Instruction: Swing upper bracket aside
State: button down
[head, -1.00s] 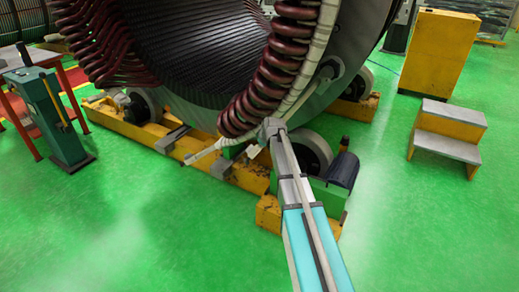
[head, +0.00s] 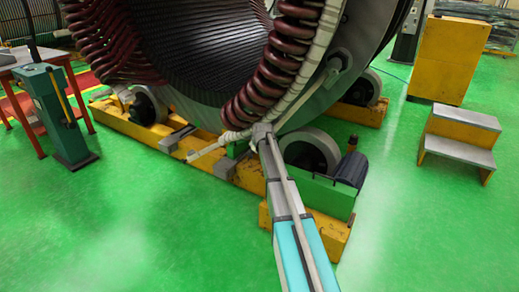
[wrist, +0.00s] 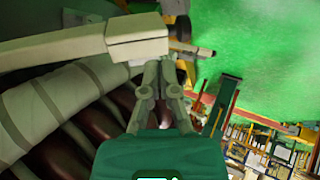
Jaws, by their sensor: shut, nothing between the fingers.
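A pale bar with a squared block (wrist: 138,42) and a thin tip crosses the top of the wrist view. It looks like a bracket, but I cannot tell which one. My gripper (wrist: 160,75) is shut and empty, with its fingers just below the block; whether they touch it is unclear. In the head view my arm (head: 290,215) reaches up to the lower rim of the stator (head: 352,85); its fingers cannot be made out there. A pale rod (head: 208,150) sticks out left of the arm's end. Another pale fitting (head: 338,63) sits on the stator's flange.
Dark red coils (head: 265,85) and a white wrapped ring (head: 318,55) are close to my arm's end. A yellow support frame (head: 130,125) with rollers (head: 310,152) lies below. Steps (head: 460,140) stand right; green floor is clear in front.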

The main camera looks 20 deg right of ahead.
jog(key=shift+w+d+f+b, duration=0.2)
jog(key=shift+w+f+b, duration=0.15)
jog(key=shift+w+f, duration=0.15)
jog(key=shift+s+a, duration=0.1)
jog(key=shift+s, duration=0.05)
jog(key=a+f+p+v, duration=0.1)
jog(key=a+p+v, duration=0.1)
jog(key=p+v, duration=0.7)
jog(key=v, duration=0.5)
jog(key=shift+s+f, duration=0.2)
jog(key=shift+s, duration=0.05)
dwell(0.5)
